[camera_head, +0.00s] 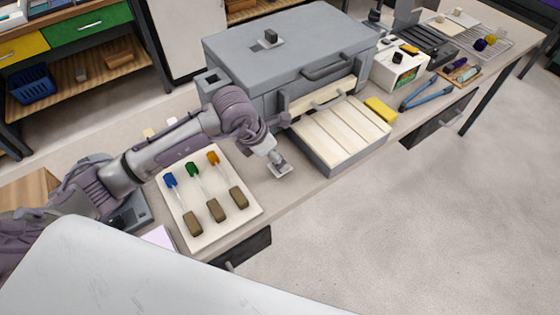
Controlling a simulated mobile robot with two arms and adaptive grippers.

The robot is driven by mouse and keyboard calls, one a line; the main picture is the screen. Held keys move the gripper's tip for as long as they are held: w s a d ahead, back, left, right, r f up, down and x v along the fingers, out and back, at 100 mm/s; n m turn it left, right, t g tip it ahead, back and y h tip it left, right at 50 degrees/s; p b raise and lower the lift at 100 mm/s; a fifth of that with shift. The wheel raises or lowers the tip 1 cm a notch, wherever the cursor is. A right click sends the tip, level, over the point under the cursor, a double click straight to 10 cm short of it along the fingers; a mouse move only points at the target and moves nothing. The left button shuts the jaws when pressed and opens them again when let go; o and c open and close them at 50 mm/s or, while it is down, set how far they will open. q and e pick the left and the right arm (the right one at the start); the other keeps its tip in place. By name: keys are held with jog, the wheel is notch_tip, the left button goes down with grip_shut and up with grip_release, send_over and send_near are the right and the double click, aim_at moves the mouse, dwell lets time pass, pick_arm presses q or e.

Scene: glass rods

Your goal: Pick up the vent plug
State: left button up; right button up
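A small pale square piece with a short grey upright part (280,171) is on the bench in front of the grey box furnace; it looks like the vent plug, though I cannot be sure. My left arm reaches in from the left over the tool board. My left gripper (275,157) points down right at this piece. Its fingers are too small and overlapped to tell whether they grip it. A dark block on a lighter patch (270,38) sits on top of the furnace. My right gripper is not in view.
The grey furnace (300,50) stands behind, with a slatted drawer (340,130) pulled out to the right of my gripper. A white board (235,228) holds three colour-tipped rods with brown blocks. A yellow block (381,109) and blue tongs (425,93) lie farther right.

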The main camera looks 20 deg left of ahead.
pick_arm(q)
jog(key=x, duration=0.2)
jog(key=shift+w+a+f, duration=0.1)
jog(key=shift+w+f, duration=0.2)
jog(key=shift+f, duration=0.05)
jog(key=shift+p+x, duration=0.85)
jog(key=shift+x, duration=0.15)
jog(key=shift+p+x, duration=0.35)
jog(key=shift+x, duration=0.9)
jog(key=shift+w+d+f, duration=0.1)
jog(key=shift+d+f, duration=0.15)
jog(key=shift+f, duration=0.25)
jog(key=c, duration=1.3)
jog(key=shift+o, duration=0.2)
jog(key=shift+r, duration=0.1)
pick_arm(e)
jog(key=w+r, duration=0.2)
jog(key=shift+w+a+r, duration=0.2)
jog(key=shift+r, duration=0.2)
